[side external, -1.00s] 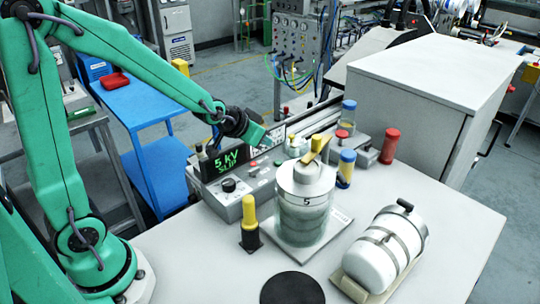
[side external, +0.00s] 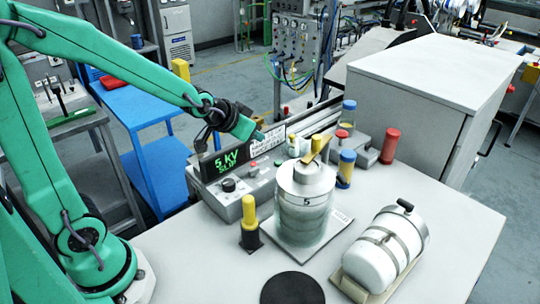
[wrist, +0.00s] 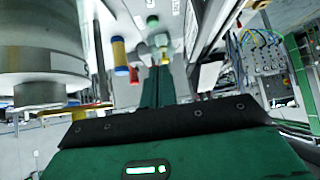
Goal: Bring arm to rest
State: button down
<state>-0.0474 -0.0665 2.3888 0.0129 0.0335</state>
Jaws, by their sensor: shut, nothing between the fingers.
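My green gripper (side external: 258,135) is shut and empty. It hangs in the air above the back of the control box with the green "5 KV SLIP" display (side external: 226,162), in front of a white printed label panel (side external: 268,144). In the wrist view its green fingers (wrist: 158,86) lie together with nothing between them. The grey-white cylinder marked 5 (side external: 304,200), with a yellow handle on top, stands upright on a square plate to the right of my gripper and apart from it. In the wrist view a large grey cylindrical body fills the upper left.
A white strapped cylinder (side external: 380,250) lies on a cradle at the table's right. A yellow-topped black plug (side external: 250,225), a black disc (side external: 292,288), a red cylinder (side external: 390,146) and a blue-capped yellow cylinder (side external: 345,168) stand around. A big grey cabinet (side external: 420,110) blocks the back right.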

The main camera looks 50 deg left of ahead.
jog(key=shift+s+r, duration=0.1)
jog(key=s+d+r+g, duration=0.1)
jog(key=s+r, duration=0.2)
jog(key=s, duration=0.6)
jog(key=s+d+r+g, duration=0.1)
jog(key=s+r+g, duration=0.1)
jog(key=s, duration=0.8)
jog(key=shift+s+r+g, duration=0.2)
jog(key=shift+r+g, duration=0.1)
jog(key=shift+r, duration=0.5)
jog(key=c, duration=1.2)
grip_release()
jog(key=shift+w, duration=0.2)
jog(key=shift+o, duration=0.9)
jog(key=shift+w, duration=0.2)
jog(key=shift+w+a+f+n+g, duration=0.5)
jog(key=shift+w+f+n+g, duration=0.45)
jog(key=shift+w+f+n, duration=0.75)
jog(key=shift+w+a+f+n+g, duration=0.55)
jog(key=shift+w+f+n+g, duration=0.35)
jog(key=shift+w+f+n, duration=0.8)
jog(key=shift+w+a+f+n+g, duration=0.5)
jog(key=shift+w+f+n+g, duration=0.65)
jog(key=shift+w, duration=0.85)
